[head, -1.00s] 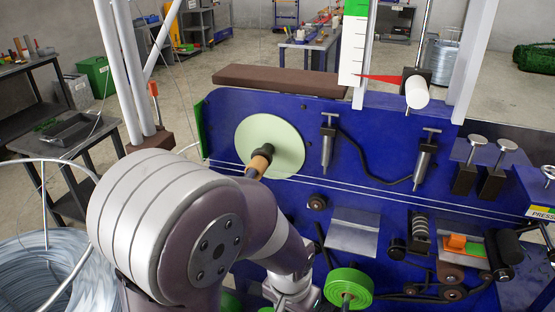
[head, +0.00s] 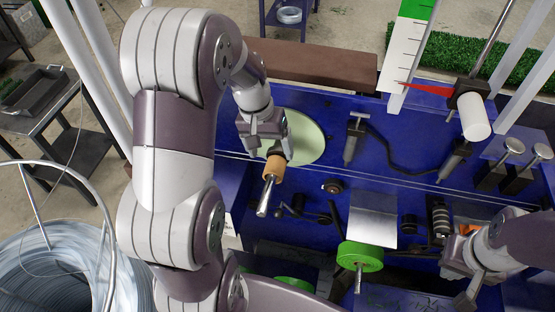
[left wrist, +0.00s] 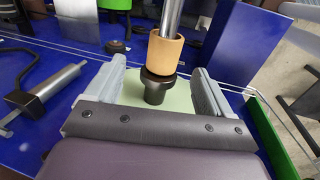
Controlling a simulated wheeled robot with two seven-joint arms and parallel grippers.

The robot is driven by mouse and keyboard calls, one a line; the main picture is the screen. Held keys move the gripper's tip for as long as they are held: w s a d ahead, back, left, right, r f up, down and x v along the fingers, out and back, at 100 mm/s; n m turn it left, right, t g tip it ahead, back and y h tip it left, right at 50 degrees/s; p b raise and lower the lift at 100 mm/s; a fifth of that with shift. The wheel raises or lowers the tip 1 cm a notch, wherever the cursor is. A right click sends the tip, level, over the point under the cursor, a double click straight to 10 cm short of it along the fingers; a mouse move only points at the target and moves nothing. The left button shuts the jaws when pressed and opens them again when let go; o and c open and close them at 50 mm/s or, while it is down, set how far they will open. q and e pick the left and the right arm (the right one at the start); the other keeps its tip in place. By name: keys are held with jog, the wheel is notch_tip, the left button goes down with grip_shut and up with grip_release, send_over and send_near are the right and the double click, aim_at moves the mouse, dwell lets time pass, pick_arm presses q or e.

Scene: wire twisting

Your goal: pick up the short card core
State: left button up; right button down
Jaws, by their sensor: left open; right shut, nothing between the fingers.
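The short card core (head: 274,167) is a tan-orange tube around a metal spindle (head: 265,196) in front of a pale green disc (head: 308,138). The core also shows in the left wrist view (left wrist: 165,52), with a black collar (left wrist: 155,87) between it and the disc. My left gripper (head: 264,133) is at the disc, behind the core. In the left wrist view (left wrist: 158,68) its fingers are open, one on each side of the collar and the core's near end, with gaps on both sides. My right gripper (head: 462,278) is shut and empty at the lower right.
A green reel (head: 360,256) sits on a lower spindle, near my right gripper. Two clamp-like handles (head: 355,138) stand on the blue panel right of the disc. A white cylinder (head: 474,116) projects at the upper right. A wire coil (head: 60,270) stands at the lower left.

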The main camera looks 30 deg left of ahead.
aim_at(273, 162)
pick_arm(q)
jog(key=shift+a+f, duration=0.15)
jog(key=shift+f, duration=0.4)
jog(key=shift+a+f, duration=0.15)
jog(key=shift+f, duration=0.35)
jog(key=f, duration=0.1)
jog(key=w+d+f+p, duration=0.1)
jog(key=f, duration=0.1)
jog(key=f+p, duration=0.1)
jog(key=shift+w+d+f, duration=0.15)
jog(key=shift+w+f, duration=0.1)
jog(key=shift+f, duration=0.05)
jog(key=shift+s+f, duration=0.15)
jog(key=shift+f, duration=0.1)
jog(key=shift+s, duration=0.25)
jog(key=c, duration=0.5)
jog(key=shift+w, duration=0.2)
jog(key=c, duration=0.6)
pick_arm(e)
jog(key=shift+w+a+r, duration=0.1)
jog(key=shift+w+r, duration=0.15)
jog(key=shift+r, duration=0.25)
jog(key=shift+w+a+r, duration=0.1)
jog(key=shift+w+r, duration=0.1)
jog(key=shift+r, duration=0.3)
